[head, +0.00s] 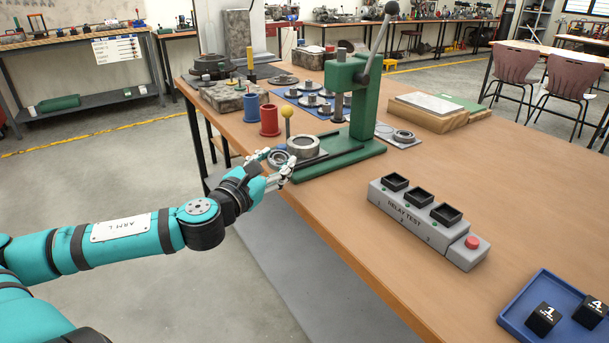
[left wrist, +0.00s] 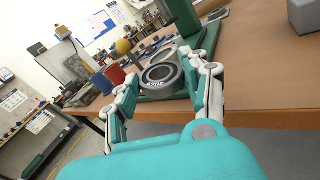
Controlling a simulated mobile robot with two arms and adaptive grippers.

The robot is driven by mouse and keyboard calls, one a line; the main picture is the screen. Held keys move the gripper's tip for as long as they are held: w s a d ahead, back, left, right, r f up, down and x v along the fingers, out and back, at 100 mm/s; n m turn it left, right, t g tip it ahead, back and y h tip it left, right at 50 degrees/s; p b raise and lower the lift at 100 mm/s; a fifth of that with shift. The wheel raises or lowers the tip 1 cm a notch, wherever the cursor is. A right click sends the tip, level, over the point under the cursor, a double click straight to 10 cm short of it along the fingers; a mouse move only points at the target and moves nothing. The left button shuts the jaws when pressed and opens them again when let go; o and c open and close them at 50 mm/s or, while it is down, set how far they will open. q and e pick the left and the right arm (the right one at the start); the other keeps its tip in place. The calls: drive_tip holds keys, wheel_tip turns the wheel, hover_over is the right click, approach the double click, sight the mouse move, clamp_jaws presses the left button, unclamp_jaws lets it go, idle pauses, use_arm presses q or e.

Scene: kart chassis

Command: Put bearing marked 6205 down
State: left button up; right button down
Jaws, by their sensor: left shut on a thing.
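My left gripper (head: 275,161) is shut on a bearing (head: 282,158), a steel ring with a dark face. In the left wrist view the bearing (left wrist: 160,78) sits between the two fingers, with white lettering too small to read surely. The gripper holds it at the table's near left edge, beside the base of a green press (head: 345,152). Whether the bearing touches anything below is hidden. A larger steel ring (head: 303,146) stands on the press base just behind it. My right gripper is not in view.
A red cup (head: 269,120), a blue cup (head: 251,107) and a yellow-knobbed pin (head: 287,122) stand close behind the gripper. A blue mat (head: 284,92) holds several metal parts. A grey relay test box (head: 425,225) and blue tray (head: 519,317) lie right. The table's middle is clear.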

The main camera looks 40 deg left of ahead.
sight(304, 175)
use_arm(q)
drive_tip(key=shift+w+d+b, duration=0.25)
drive_tip(key=shift+w+b, duration=0.05)
drive_tip(key=shift+w, duration=0.25)
drive_tip(key=shift+w+d+b, duration=0.25)
drive_tip(key=shift+w, duration=0.6)
drive_tip(key=shift+w+d+f, duration=0.1)
drive_tip(key=shift+w+d, duration=0.3)
drive_tip(key=shift+w, duration=0.45)
drive_tip(key=shift+w+d+f, duration=0.1)
drive_tip(key=shift+w+d, duration=0.3)
drive_tip(key=shift+w, duration=0.45)
drive_tip(key=shift+w+d+f, duration=0.15)
drive_tip(key=shift+f, duration=0.7)
drive_tip(key=shift+w+d+f, duration=0.1)
drive_tip(key=shift+w+f, duration=0.05)
drive_tip(key=shift+f, duration=0.65)
drive_tip(key=shift+f, duration=0.2)
drive_tip(key=o, duration=1.2)
